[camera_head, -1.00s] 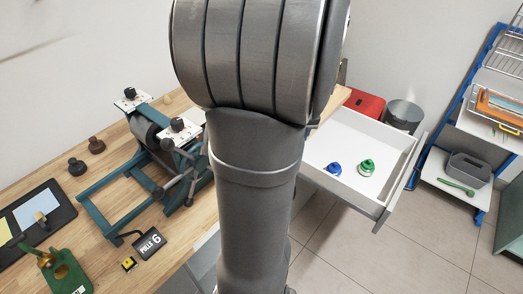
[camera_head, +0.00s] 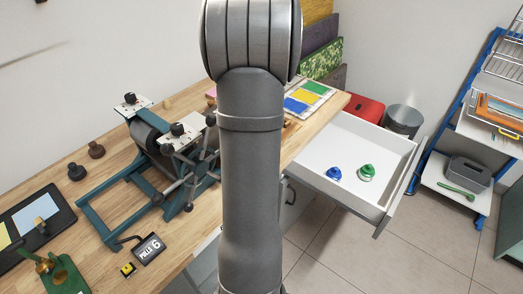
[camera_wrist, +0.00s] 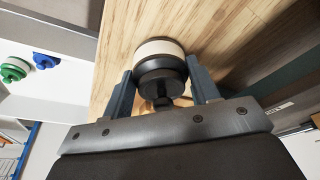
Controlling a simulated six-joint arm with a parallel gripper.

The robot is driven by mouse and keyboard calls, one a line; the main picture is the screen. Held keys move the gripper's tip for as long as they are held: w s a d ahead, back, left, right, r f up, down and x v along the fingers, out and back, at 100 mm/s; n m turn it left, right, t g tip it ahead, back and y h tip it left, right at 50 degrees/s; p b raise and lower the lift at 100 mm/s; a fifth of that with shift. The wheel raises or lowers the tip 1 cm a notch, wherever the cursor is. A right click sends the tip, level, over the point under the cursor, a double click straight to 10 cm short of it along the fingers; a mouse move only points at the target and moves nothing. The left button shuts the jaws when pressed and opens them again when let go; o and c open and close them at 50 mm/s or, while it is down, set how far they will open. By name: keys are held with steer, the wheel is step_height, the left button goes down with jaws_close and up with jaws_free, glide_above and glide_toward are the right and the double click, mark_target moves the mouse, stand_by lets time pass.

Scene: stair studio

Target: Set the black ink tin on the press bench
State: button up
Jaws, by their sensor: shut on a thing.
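A black ink tin with a white band (camera_wrist: 160,52) is between the fingers of my gripper (camera_wrist: 162,82) in the wrist view, its knob end toward the camera. My gripper is shut on it. The wooden press bench (camera_wrist: 228,40) lies behind the tin in that view. I cannot tell whether the tin touches the wood. In the head view the press bench (camera_head: 110,178) runs from lower left to upper right. My arm hides the gripper, the tin and part of the bench there.
A teal press (camera_head: 150,150) stands on the bench, with dark knobs and a "PULLS 6" counter (camera_head: 149,249) near it. A colour sheet (camera_head: 305,98) lies at the far end. The open white drawer (camera_head: 350,143) holds a blue tin (camera_head: 334,174) and a green tin (camera_head: 367,172).

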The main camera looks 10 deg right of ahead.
steer(key=shift+f, duration=0.15)
steer(key=o, duration=1.2)
steer(key=shift+o, duration=0.2)
steer(key=v, duration=1.2)
steer(key=x, duration=1.2)
